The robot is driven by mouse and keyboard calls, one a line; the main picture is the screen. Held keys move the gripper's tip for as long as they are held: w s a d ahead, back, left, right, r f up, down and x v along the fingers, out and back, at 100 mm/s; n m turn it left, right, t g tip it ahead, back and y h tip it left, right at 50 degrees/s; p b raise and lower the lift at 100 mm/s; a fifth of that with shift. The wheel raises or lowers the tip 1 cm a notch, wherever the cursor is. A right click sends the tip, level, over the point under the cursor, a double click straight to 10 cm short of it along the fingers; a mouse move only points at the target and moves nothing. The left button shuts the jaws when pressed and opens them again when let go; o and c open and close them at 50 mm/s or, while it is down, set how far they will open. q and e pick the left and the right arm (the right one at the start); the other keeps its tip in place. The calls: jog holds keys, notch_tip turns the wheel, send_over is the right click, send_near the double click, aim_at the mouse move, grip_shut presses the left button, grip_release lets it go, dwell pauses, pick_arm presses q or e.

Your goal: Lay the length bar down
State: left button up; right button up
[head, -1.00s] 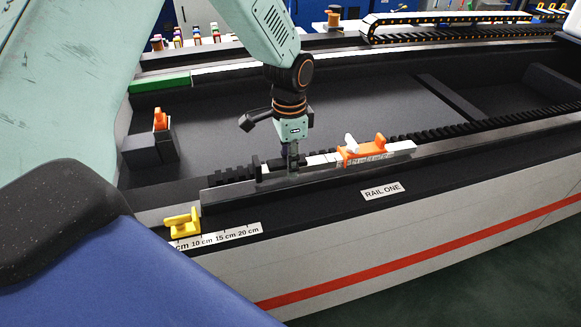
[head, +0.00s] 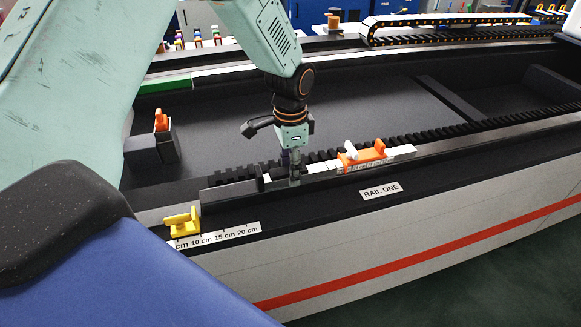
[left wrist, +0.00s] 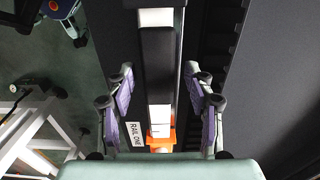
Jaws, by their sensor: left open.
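The length bar (head: 401,152) is a long pale bar with a black middle section, lying along the top of the rail marked RAIL ONE. An orange stop (head: 372,155) sits at its right part. In the left wrist view the bar's black section (left wrist: 158,65) runs between my fingers, and the orange stop (left wrist: 160,135) is at the bottom. My left gripper (head: 292,178) points down over the bar's left part. It is open, with one finger on each side of the bar and visible gaps. The gripper hides part of the bar in the head view. My right gripper is not in view.
A yellow stop (head: 183,222) stands by a centimetre scale (head: 228,233) at the rail's near left. A black toothed rack (head: 450,133) runs just behind the bar. An orange piece on a dark block (head: 152,150) stands in the trough at left. The trough floor (head: 340,110) is mostly clear.

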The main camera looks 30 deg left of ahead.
pick_arm(q)
notch_tip(320, 180, up, 11)
jog(key=shift+a+r+p, duration=0.2)
jog(key=shift+p, duration=0.25)
jog(key=shift+d+r, duration=0.1)
jog(key=shift+d, duration=0.05)
dwell(0.3)
